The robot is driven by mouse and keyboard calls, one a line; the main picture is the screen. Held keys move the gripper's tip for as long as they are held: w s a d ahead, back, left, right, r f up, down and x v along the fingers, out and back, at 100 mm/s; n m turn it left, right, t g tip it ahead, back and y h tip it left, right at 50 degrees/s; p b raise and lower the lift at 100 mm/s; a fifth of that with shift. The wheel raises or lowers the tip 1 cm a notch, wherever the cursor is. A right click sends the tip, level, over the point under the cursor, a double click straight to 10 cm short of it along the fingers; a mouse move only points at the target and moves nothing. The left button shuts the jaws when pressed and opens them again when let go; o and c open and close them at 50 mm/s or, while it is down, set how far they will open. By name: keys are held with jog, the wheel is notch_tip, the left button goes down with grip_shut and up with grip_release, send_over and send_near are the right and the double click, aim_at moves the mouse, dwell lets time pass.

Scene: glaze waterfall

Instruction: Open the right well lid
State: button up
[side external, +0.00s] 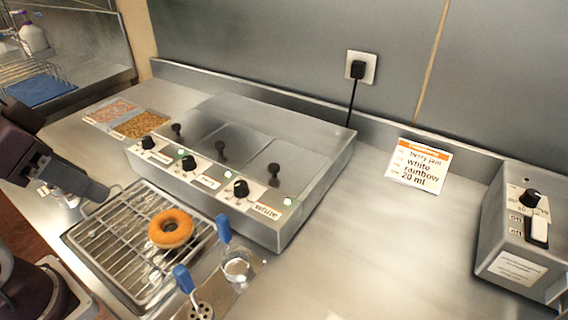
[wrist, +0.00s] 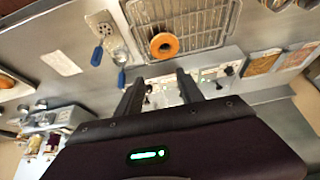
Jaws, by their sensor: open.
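The grey metal warmer (side external: 305,215) stands in mid-counter in the side external view, with three lids in its top. The right well lid (side external: 262,157) is the one nearest the "white" label, with a black knob (side external: 273,170). It looks closed and flat, as do the middle lid and left lid. My gripper (side external: 85,185) is at the left edge, above the counter and well apart from the lids. In the wrist view my gripper (wrist: 158,78) is open and empty. The warmer's front (wrist: 208,72) shows there partly behind the fingers; the lids are mostly hidden.
A wire rack (side external: 110,250) with a donut (side external: 170,228) lies before the warmer. Two blue-handled tools (side external: 223,228) stand beside it. Topping trays (side external: 140,124) sit at the left, an order card (side external: 418,168) and a control box (side external: 520,240) at the right.

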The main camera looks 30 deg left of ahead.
jog(key=w+d+r+m, duration=0.1)
jog(key=w+m, duration=0.1)
jog(key=w, duration=0.5)
jog(key=m+g+h, duration=0.2)
jog(key=m+h, duration=0.1)
jog(key=m, duration=0.4)
send_near(274, 165)
jog(key=shift+g, duration=0.3)
jog(key=x, duration=0.7)
jog(key=shift+w, duration=0.15)
jog(key=shift+w+d+f, duration=0.1)
jog(key=shift+d+f, duration=0.05)
jog(key=shift+f, duration=0.25)
grip_shut()
jog(key=shift+w, duration=0.1)
